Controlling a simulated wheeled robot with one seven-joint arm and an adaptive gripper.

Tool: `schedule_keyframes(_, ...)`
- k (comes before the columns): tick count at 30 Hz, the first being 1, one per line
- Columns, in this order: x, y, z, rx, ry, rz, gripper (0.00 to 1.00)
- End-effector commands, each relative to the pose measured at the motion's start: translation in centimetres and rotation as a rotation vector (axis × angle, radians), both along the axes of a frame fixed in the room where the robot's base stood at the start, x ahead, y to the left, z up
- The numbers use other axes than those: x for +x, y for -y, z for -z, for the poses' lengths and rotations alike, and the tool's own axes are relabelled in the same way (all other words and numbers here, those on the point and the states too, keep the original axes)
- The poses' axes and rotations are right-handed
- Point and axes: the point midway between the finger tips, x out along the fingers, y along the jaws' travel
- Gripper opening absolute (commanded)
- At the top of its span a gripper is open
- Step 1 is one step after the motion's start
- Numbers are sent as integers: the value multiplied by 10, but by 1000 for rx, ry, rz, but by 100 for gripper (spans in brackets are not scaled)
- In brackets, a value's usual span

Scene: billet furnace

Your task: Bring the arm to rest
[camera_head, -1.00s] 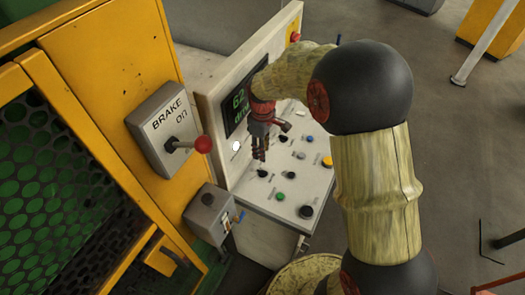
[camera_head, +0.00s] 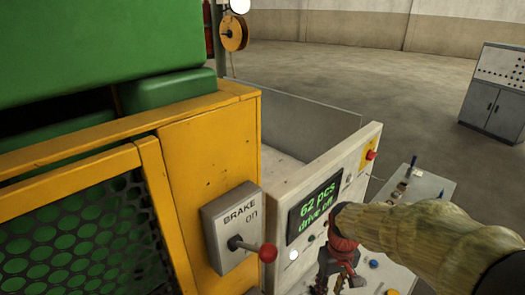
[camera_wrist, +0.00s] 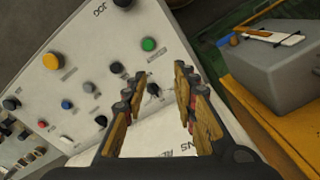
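My gripper (camera_wrist: 160,100) shows in the wrist view with its two fingers apart and nothing between them. Beyond the fingers is the sloping control panel (camera_wrist: 75,60) with several knobs and buttons, among them a green button (camera_wrist: 149,44) and a black knob (camera_wrist: 153,89). In the head view my gripper (camera_head: 335,286) hangs from my arm in front of the control console (camera_head: 285,195), low in the picture. I cannot tell from these views whether it touches the panel. The display (camera_head: 314,209) reads "62 pcs drive off".
The brake box (camera_head: 232,225), reading "on", has a red-knobbed lever (camera_head: 267,253) left of my arm. A yellow machine frame (camera_head: 205,150) stands at left. A grey cabinet (camera_head: 495,95) stands far right. Open floor (camera_head: 400,90) lies behind the console.

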Motion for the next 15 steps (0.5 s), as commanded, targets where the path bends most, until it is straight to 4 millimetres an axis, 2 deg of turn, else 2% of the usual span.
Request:
schedule_keyframes(6, -52, 1, -29, 5, 105, 142, 28)
schedule_keyframes(15, -114, 2, -51, 30, 284, 237, 28)
